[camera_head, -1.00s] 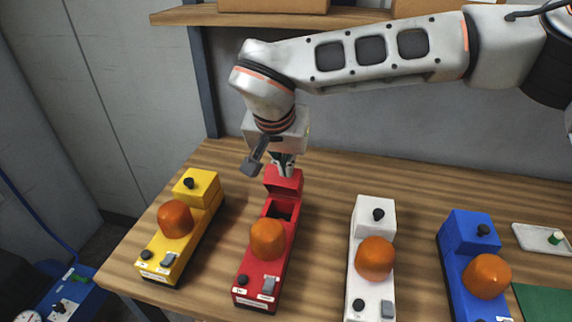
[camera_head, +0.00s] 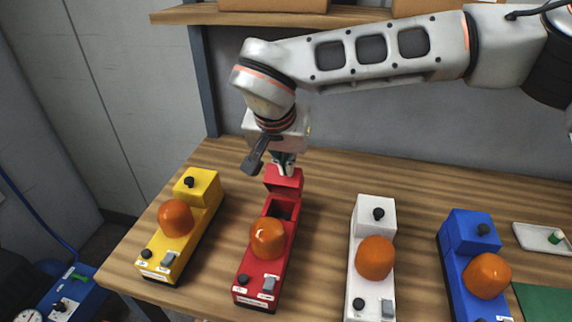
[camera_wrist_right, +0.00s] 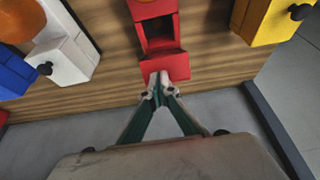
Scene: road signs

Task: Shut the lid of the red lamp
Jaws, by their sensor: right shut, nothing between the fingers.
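The red lamp (camera_head: 262,270) stands on the wooden table with an orange dome near its front. Its lid (camera_head: 283,182) is raised at the back end, and the dark compartment (camera_head: 283,209) in front of it is open. The lid also shows in the right wrist view (camera_wrist_right: 165,66). My right gripper (camera_head: 286,170) is shut and empty, its tips at the back of the raised lid. In the right wrist view the fingertips (camera_wrist_right: 160,82) meet at the lid's edge; whether they touch it is hard to tell. My left gripper is not in view.
A yellow lamp (camera_head: 160,253) stands left of the red one. A white lamp (camera_head: 356,275) and a blue lamp (camera_head: 459,263) stand to the right, all with closed lids. A white tray (camera_head: 527,242) lies at the far right. A shelf (camera_head: 340,17) runs above the table's back.

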